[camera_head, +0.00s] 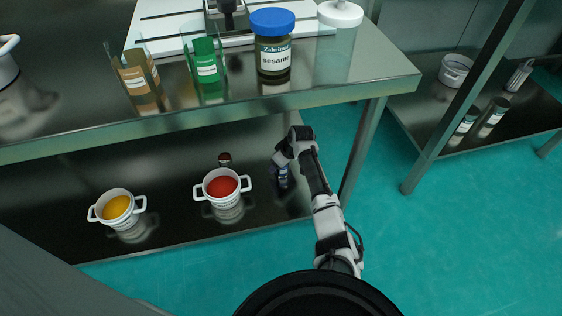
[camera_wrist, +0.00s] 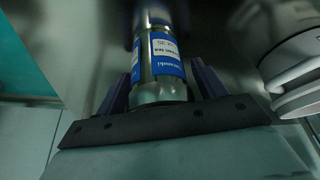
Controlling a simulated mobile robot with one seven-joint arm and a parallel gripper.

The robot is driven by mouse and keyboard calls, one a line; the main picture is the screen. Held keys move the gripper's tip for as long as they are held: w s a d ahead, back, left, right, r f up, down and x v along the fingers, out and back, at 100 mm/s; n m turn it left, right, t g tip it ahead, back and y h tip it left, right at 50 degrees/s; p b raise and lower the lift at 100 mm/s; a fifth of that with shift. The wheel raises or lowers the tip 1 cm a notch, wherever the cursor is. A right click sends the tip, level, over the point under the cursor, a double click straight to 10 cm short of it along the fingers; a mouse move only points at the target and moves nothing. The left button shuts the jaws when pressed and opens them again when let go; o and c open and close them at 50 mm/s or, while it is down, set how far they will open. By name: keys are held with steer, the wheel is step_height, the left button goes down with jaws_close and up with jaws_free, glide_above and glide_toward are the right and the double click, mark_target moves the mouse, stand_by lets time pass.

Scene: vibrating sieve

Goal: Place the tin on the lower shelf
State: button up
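The tin with a blue and white label (camera_wrist: 166,58) is between my two gripper fingers (camera_wrist: 162,82) in the wrist view. One dark finger is on each side of it, close to its wall. Whether both fingers press on it or leave a thin gap cannot be told. In the head view my gripper (camera_head: 283,160) is down at the right end of the lower shelf (camera_head: 165,180), with the tin (camera_head: 283,178) just below it. The tin looks upright, with its reflection in the shelf beneath it; contact with the shelf is not clear.
On the lower shelf stand a white pot with red contents (camera_head: 222,186), one with yellow contents (camera_head: 116,206) and a small dark jar (camera_head: 225,158). A table leg (camera_head: 362,150) is close right.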

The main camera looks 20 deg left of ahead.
steer(key=shift+o, duration=0.2)
steer(key=p+v, duration=0.4)
steer(key=v, duration=0.8)
steer(key=shift+r, duration=0.15)
